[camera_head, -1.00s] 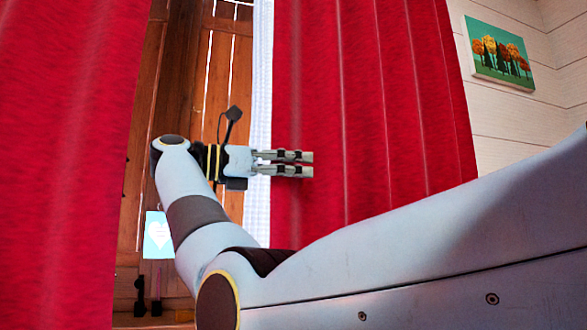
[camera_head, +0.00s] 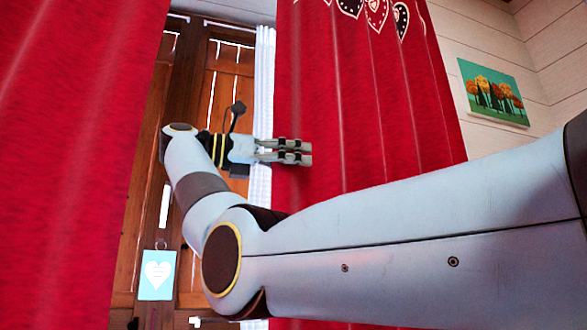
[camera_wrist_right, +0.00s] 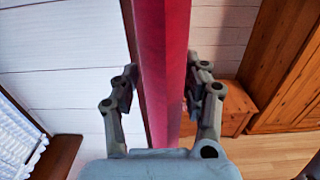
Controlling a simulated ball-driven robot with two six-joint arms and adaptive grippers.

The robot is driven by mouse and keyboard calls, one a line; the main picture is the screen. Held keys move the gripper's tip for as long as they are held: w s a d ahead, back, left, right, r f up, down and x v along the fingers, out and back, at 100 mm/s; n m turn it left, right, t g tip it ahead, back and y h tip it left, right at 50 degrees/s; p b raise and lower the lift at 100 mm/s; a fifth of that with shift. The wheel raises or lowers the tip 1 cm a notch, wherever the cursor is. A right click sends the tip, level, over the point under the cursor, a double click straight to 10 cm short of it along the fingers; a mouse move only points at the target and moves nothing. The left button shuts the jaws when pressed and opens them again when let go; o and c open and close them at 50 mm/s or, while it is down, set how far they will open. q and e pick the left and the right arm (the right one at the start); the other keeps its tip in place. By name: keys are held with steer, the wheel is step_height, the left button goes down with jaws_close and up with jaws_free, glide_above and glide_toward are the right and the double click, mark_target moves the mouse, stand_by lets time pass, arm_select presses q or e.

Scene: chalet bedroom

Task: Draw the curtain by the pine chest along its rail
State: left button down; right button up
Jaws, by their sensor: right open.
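The red curtain on the right (camera_head: 360,110) hangs in folds, with heart patterns near the top of the picture. My right gripper (camera_head: 305,152) reaches across from the left at its near edge, fingers pointing right and overlapping the cloth. In the right wrist view the curtain (camera_wrist_right: 172,60) runs as a narrow red strip between the two open fingers, with gaps visible on both sides. The pine chest (camera_wrist_right: 232,108) shows low behind the right finger in that view. The rail is out of view. My left gripper is not in view.
Another red curtain (camera_head: 75,130) hangs at the left. A tree painting (camera_head: 493,92) hangs right. A tall pine wardrobe (camera_wrist_right: 285,75) stands beyond the chest.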

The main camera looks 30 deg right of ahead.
steer(key=shift+f, duration=0.1)
steer(key=w+a+f+g+h+b, duration=0.1)
steer(key=a+f+h+b, duration=0.25)
steer(key=f, duration=0.55)
steer(key=w+a+f+g+h+b, duration=0.1)
steer(key=a+f+g+h+b, duration=0.1)
steer(key=a+f+h, duration=0.45)
arm_select(q)
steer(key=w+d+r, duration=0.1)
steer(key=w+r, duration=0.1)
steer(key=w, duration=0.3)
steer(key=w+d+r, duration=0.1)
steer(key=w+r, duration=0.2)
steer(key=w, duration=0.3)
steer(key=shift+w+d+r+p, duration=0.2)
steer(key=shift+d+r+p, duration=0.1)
steer(key=shift+p, duration=0.05)
arm_select(e)
steer(key=s+d+r+t+y, duration=0.1)
steer(key=d+r, duration=0.2)
steer(key=d, duration=0.4)
steer(key=shift+s+r, duration=0.2)
steer(key=shift+c, duration=0.4)
jaws_close()
